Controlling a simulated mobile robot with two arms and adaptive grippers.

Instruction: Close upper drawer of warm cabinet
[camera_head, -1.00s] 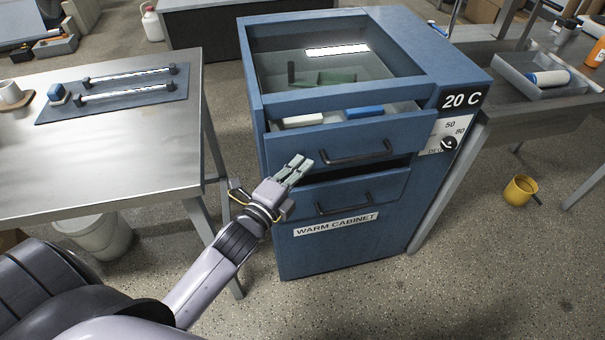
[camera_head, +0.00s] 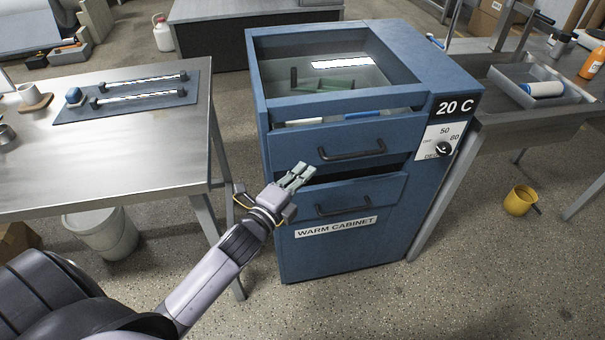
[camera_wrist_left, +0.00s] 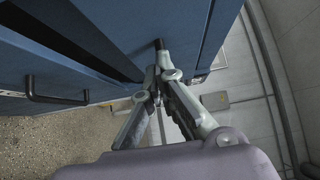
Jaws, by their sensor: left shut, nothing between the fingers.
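The blue warm cabinet (camera_head: 300,250) stands in the middle of the head view. Its upper drawer (camera_head: 290,148) sticks out a little, with a narrow gap at the top showing a white and a blue item inside. The upper drawer's dark handle (camera_head: 352,153) is on its front. The lower drawer (camera_head: 382,190) also stands slightly out below. My left gripper (camera_head: 303,172) is shut and empty, at the lower left of the upper drawer's front, left of the handle. In the left wrist view the shut fingers (camera_wrist_left: 155,80) are close to the blue front; contact is hard to tell. My right gripper is not seen.
A metal table (camera_head: 130,150) with a rod tray stands left of the cabinet. A bench with a grey tray (camera_head: 510,88) stands at the right. A yellow mug (camera_head: 519,200) is on the floor. The floor before the cabinet is clear.

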